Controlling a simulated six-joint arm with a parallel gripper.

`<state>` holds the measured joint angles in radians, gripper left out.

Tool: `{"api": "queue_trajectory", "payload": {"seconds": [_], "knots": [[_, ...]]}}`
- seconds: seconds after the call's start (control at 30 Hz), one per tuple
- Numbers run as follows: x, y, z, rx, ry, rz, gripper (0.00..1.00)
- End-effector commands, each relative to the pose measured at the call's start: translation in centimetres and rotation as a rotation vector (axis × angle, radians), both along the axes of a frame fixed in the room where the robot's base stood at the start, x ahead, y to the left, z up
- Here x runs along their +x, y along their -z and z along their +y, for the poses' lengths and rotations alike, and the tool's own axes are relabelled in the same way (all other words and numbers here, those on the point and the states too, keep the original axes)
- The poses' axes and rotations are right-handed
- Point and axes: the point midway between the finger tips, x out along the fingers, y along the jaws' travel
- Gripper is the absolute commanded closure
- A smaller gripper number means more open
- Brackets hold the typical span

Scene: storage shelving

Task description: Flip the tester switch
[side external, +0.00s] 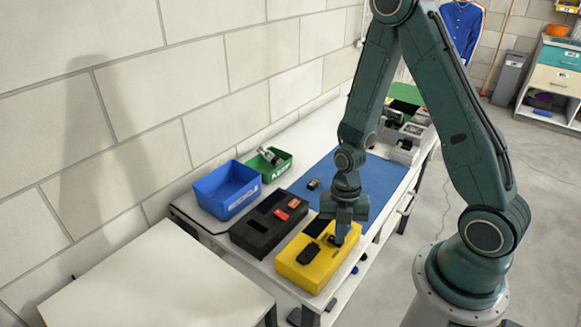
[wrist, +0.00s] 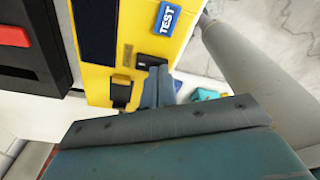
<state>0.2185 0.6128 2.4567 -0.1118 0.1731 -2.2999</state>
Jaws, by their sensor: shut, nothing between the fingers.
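The yellow tester (side external: 318,272) sits at the near end of the bench, with a dark panel and black parts on top. In the wrist view the tester (wrist: 100,60) shows a blue TEST label (wrist: 168,18). A small black fitting (wrist: 143,59), possibly the switch, lies right at my fingertips, which partly cover it. Another black part (wrist: 121,93) is to their left. My gripper (side external: 338,238) is shut and empty, pointing down over the tester's right part. In the wrist view its fingertips (wrist: 158,71) appear at the black fitting; I cannot tell whether they touch it.
A black case (side external: 265,232) with red parts stands left of the tester. Blue (side external: 226,190) and green (side external: 266,163) bins are behind it. A blue mat (side external: 385,180) lies beyond my gripper, mostly clear. Grey units (side external: 402,145) stand at the far end.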

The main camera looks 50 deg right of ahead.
Motion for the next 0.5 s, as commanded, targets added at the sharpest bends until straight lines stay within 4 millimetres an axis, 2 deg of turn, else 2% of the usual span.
{"api": "queue_trajectory", "payload": {"seconds": [0.5], "knots": [[0.0, -2.7, 0.0, 0.0, 0.001, -0.002, 1.0]]}}
